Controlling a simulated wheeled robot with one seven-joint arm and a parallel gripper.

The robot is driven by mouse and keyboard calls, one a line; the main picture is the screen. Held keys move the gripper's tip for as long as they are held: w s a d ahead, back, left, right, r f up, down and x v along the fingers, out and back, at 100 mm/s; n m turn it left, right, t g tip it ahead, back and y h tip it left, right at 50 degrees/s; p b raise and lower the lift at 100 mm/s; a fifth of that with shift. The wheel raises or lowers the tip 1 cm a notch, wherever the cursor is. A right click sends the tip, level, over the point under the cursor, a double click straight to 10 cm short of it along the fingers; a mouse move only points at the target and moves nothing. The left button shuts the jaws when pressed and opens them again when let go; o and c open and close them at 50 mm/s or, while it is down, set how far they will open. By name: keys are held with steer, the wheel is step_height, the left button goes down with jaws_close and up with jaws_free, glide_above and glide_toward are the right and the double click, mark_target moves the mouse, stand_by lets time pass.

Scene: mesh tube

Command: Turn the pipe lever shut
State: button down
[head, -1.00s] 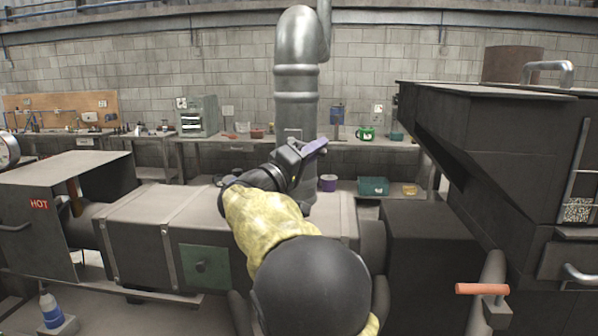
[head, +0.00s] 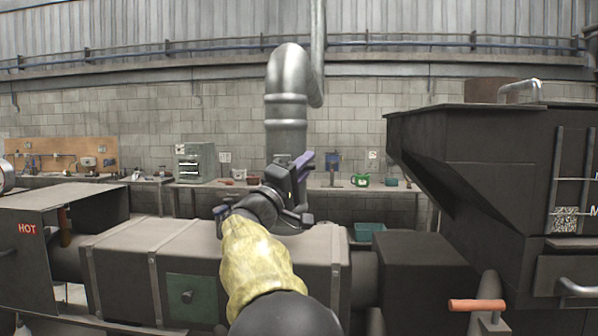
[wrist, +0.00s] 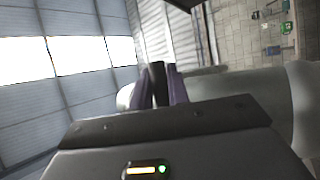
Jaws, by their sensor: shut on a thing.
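The silver vertical pipe (head: 286,108) rises from the long dark duct (head: 205,245) in the middle of the head view. My gripper (head: 303,165) is in front of the pipe's lower part, its purple fingers pointing up and slightly right. In the wrist view the fingers (wrist: 158,88) are closed around a dark upright bar, the pipe lever (wrist: 157,72). The pipe (wrist: 295,105) lies right behind it in that view. In the head view my gripper and arm mostly hide the lever and the pipe's base.
A large dark hopper (head: 485,155) stands at the right. An orange handle (head: 477,305) sits on a short pipe at lower right. A box marked HOT (head: 27,230) is at the left. A workbench (head: 340,190) with small items runs along the back wall.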

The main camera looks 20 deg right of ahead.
steer(key=c, duration=1.3)
jaws_free()
steer(key=shift+c, duration=0.2)
steer(key=b+v, duration=0.5)
steer(key=v, duration=1.2)
steer(key=shift+a+f, duration=0.2)
steer(key=shift+a, duration=0.05)
steer(key=shift+w, duration=0.1)
